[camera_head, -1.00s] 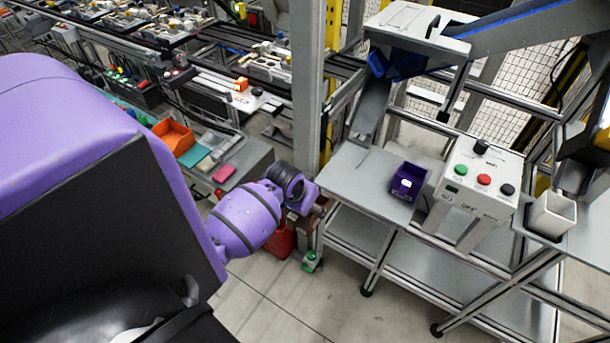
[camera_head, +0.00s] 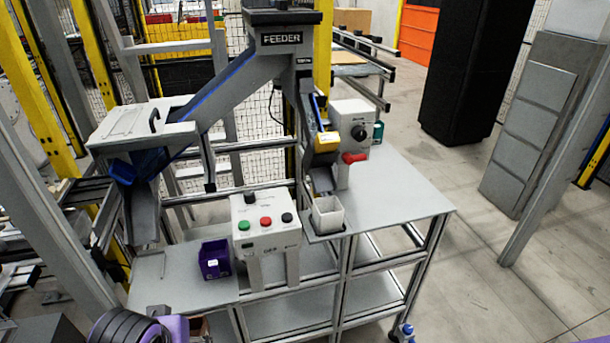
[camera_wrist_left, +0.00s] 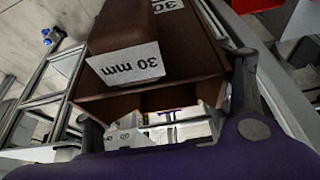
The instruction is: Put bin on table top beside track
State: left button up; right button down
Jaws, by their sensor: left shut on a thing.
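A brown bin (camera_wrist_left: 185,65) with "30 mm" labels fills the middle of the left wrist view. My left gripper (camera_wrist_left: 170,108) is shut on it, with its dark fingers at the bin's near edge. In the head view, my left wrist shows at the bottom left, in front of the table top (camera_head: 168,284), and the held bin is mostly hidden. A grey sloping track (camera_head: 144,218) comes down to the back of this table top. A small purple bin (camera_head: 215,262) stands on the table top's right part.
A white control box (camera_head: 266,227) with coloured buttons stands right of the purple bin. A white cup-like bin (camera_head: 327,216) sits farther right, below the feeder (camera_head: 282,40). The table top's left part looks clear. A grey post (camera_head: 60,215) rises at the left.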

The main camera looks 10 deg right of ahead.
aim_at(391, 198)
jog(key=i+l+u, duration=0.1)
jog(key=l, duration=1.8)
jog(key=i+l+u, duration=0.15)
jog(key=l, duration=1.8)
